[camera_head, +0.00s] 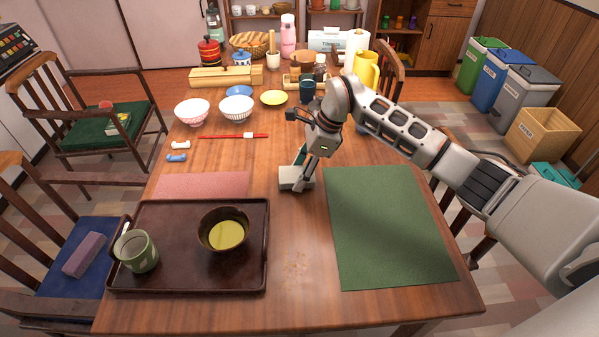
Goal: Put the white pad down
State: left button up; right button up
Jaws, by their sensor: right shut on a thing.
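The white pad (289,179) is a small pale block near the middle of the wooden table (300,225). It is at the table surface or just above it; I cannot tell if it touches. My right gripper (303,173) comes down from above and is shut on the pad, hiding part of its right side. My left gripper is not in view.
A green mat (388,225) lies to the right of the pad. A dark tray (185,282) with a green cup (135,252) and a bowl (223,230) stands at front left. A pink mat (203,185) lies behind the tray. Bowls and bottles crowd the back.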

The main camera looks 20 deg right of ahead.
jog(key=shift+f, duration=0.15)
jog(key=o, duration=1)
jog(key=p+v, duration=0.2)
jog(key=v, duration=1)
jog(key=shift+s, duration=0.1)
